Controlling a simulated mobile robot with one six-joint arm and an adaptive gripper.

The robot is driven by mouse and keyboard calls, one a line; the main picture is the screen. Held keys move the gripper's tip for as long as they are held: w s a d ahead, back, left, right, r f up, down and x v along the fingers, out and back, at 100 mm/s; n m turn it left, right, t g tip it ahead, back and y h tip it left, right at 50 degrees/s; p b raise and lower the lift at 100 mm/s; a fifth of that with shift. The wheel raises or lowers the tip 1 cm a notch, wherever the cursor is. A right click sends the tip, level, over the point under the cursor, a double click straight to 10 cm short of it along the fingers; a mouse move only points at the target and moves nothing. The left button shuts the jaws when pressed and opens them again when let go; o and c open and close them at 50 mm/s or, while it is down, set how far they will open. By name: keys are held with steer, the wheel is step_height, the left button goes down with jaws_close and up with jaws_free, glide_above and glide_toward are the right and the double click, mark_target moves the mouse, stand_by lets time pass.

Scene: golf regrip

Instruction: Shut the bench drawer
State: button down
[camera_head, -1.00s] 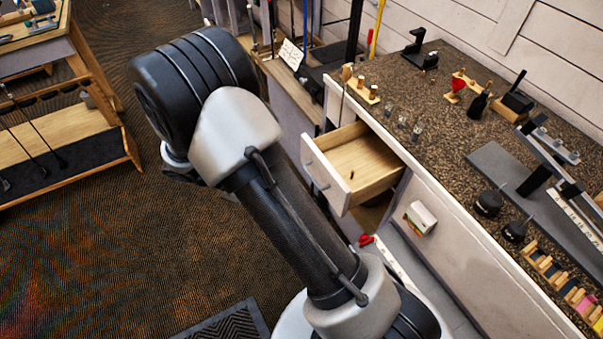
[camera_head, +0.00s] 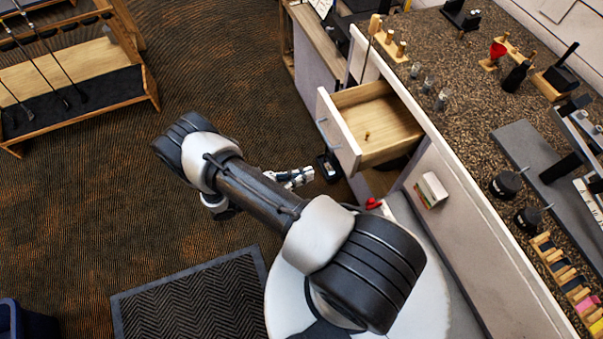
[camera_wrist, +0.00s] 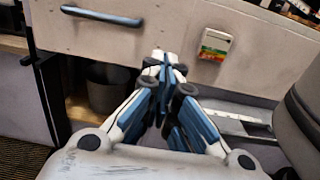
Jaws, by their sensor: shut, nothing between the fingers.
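The bench drawer (camera_head: 338,135) stands pulled out from the bench in the head view, with a wooden interior and a small wooden peg-like item (camera_head: 367,136) inside. Its pale front and blue-grey bar handle (camera_wrist: 100,16) show at the upper left of the wrist view. My gripper (camera_head: 308,174) is low in front of the drawer, below its front edge in the picture. In the wrist view my gripper (camera_wrist: 165,62) has its fingers together and empty, pointing at the pale face. Whether the tips touch it is unclear.
A small labelled box (camera_head: 430,190) is on the bench face right of the drawer. A red item (camera_head: 373,203) lies below it. A dark bin (camera_wrist: 105,88) stands in the open space below. The bench top (camera_head: 455,95) holds tools.

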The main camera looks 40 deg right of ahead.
mark_target(346, 161)
steer(key=b+x, duration=0.1)
steer(key=x, duration=0.9)
steer(key=shift+s+d, duration=0.1)
steer(key=shift+d, duration=0.05)
steer(key=shift+d, duration=0.1)
